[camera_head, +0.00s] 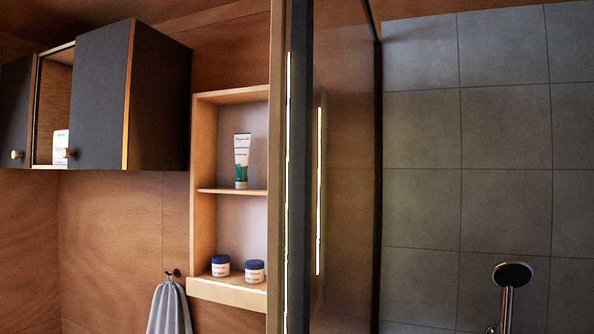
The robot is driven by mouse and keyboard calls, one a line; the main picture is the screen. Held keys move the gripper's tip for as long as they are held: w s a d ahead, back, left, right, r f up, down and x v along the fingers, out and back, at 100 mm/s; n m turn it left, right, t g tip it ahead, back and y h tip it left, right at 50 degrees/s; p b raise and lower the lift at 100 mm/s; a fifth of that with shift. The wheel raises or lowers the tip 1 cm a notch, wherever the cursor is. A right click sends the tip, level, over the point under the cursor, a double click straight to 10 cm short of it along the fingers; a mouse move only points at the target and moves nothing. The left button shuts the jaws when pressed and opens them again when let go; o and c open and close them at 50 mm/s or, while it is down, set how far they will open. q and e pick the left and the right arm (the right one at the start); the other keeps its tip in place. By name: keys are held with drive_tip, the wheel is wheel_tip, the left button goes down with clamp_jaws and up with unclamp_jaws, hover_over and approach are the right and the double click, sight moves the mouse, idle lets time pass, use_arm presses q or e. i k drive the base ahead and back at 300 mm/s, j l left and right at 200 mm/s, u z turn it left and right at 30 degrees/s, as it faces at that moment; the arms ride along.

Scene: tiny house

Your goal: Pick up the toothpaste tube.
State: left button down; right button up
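The toothpaste tube (241,160) is white with a dark green lower part. It stands upright on the middle shelf (230,191) of a wooden wall niche, left of the picture's centre. Nothing touches it or covers it. Neither of my grippers shows in the head view.
A dark wall cabinet (158,100) juts out at left. A shower door frame (298,180) stands close at the niche's right. A towel (169,309) hangs below.

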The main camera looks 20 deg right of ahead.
sight(243, 140)
drive_tip(key=u, duration=1.65)
drive_tip(key=z, duration=2.05)
drive_tip(key=i+j+z, duration=0.15)
drive_tip(key=j, duration=0.35)
drive_tip(key=i+j+z, duration=0.1)
drive_tip(key=j, duration=0.4)
drive_tip(key=i+j+z, duration=0.15)
drive_tip(key=j, duration=0.35)
drive_tip(key=i+j+z, duration=0.1)
drive_tip(key=j, duration=0.45)
